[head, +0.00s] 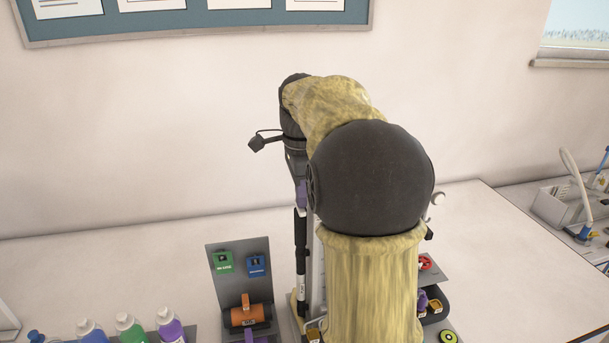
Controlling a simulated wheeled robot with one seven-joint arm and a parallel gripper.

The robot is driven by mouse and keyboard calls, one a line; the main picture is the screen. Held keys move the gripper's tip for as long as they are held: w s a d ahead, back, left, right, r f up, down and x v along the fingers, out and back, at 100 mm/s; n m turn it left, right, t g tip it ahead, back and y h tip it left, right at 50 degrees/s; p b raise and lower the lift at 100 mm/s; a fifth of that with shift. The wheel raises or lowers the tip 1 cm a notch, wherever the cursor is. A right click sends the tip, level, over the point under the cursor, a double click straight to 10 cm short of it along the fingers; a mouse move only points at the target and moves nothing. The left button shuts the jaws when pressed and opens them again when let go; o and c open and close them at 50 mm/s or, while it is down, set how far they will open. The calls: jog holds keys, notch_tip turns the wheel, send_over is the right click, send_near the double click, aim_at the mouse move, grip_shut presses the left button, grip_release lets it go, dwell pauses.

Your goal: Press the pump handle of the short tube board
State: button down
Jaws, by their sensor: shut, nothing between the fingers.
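My gripper (297,168) points down in the head view, at the end of my bent arm. It is shut, with nothing seen between the fingers; its fingertips are hard to make out. A purple part (301,194) shows right under it, above a black upright cylinder (300,240). Whether my gripper touches the purple part I cannot tell. A tall, pale upright board (317,265) stands beside the cylinder, mostly hidden behind my arm. I cannot tell which board is the short tube one, and no pump handle can be made out for certain.
Left of the cylinder stands a grey stand (232,282) with green and blue tags and an orange cylinder (247,315). Several bottles (130,328) stand front left. Right of my arm are a red valve wheel (425,263) and a dark holder (436,305). The right tabletop (500,265) is clear.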

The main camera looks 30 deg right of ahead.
jog(key=shift+f, duration=0.3)
notch_tip(320, 180, up, 5)
jog(key=p, duration=0.4)
jog(key=shift+p, duration=0.35)
jog(key=shift+r+b, duration=0.3)
jog(key=shift+b, duration=0.1)
notch_tip(320, 180, up, 9)
dwell(1.6)
